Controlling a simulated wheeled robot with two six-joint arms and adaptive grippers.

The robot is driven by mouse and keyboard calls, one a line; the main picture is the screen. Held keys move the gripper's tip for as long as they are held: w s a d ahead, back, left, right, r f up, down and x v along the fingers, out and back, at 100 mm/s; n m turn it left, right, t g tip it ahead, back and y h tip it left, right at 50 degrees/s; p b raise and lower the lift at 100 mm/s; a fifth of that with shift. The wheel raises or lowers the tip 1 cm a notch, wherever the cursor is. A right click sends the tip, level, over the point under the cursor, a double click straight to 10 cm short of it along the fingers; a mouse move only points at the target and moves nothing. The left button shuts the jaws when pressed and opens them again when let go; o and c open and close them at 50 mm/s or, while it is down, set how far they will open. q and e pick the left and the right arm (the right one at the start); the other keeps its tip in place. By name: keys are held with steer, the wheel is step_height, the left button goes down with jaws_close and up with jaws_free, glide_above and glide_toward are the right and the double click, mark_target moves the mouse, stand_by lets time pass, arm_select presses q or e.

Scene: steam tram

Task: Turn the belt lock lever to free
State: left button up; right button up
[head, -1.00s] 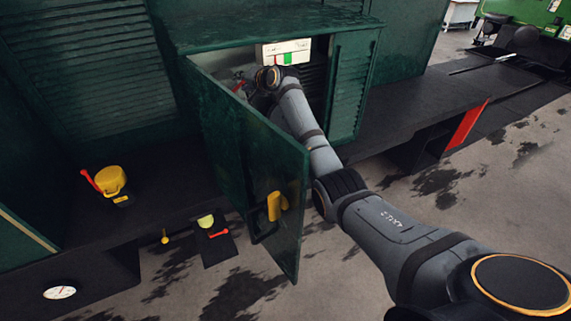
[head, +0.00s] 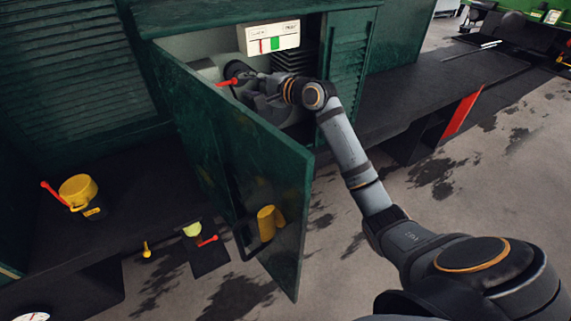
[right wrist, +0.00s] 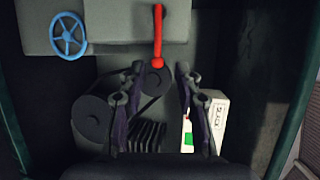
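The red lever (head: 228,82) is inside the open green cabinet, and it also shows in the right wrist view (right wrist: 158,35), upright above a dark round hub. My right gripper (right wrist: 159,72) is open, its two fingers apart on either side of the hub, below most of the lever. No clear contact shows. In the head view my right gripper (head: 246,84) is inside the cabinet close to the lever, partly hidden by its own wrist. A white indicator plate (head: 270,38) with a red mark left of a green patch hangs above. My left gripper is not in view.
The wrist view shows a blue handwheel (right wrist: 68,36) and a dark pulley (right wrist: 91,118). A yellow pot-like part (head: 78,190) sits on the deck at left.

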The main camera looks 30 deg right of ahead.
steer(key=f+b+v, duration=0.1)
steer(key=v, duration=0.3)
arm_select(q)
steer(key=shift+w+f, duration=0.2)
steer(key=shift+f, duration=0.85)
arm_select(e)
steer(key=d+f+g+h, duration=0.1)
steer(key=d+f, duration=0.3)
steer(key=f, duration=1.1)
steer(key=w+d+f+n+g+h, duration=0.1)
steer(key=d+f+h, duration=0.3)
steer(key=f, duration=1.2)
steer(key=shift+g, duration=0.6)
steer(key=shift+f, duration=0.1)
